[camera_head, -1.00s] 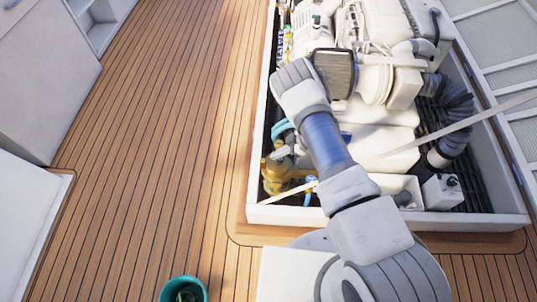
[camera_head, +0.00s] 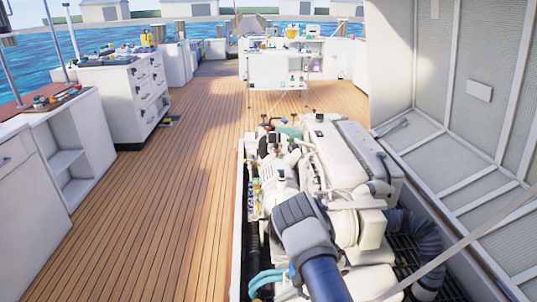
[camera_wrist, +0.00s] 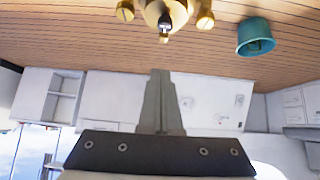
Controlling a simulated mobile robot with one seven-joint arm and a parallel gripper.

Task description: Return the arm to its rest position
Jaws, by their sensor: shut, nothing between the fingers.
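My arm (camera_head: 300,230) reaches up from the bottom of the head view, over the white engine (camera_head: 340,160) in its open hatch. The gripper itself cannot be made out in the head view. In the wrist view my gripper (camera_wrist: 160,75) is shut, its two grey fingers together with nothing between them. The fingertips point toward the wooden deck (camera_wrist: 90,35), which fills the top of that picture. A brass fitting (camera_wrist: 165,15) shows just beyond the fingertips, apart from them in the picture.
A teal bucket (camera_wrist: 256,38) is on the deck in the wrist view. A raised hatch lid (camera_head: 470,110) stands right of the engine. White cabinets (camera_head: 130,90) line the left. A white table (camera_head: 290,60) with items stands behind. The deck (camera_head: 170,210) left of the hatch is clear.

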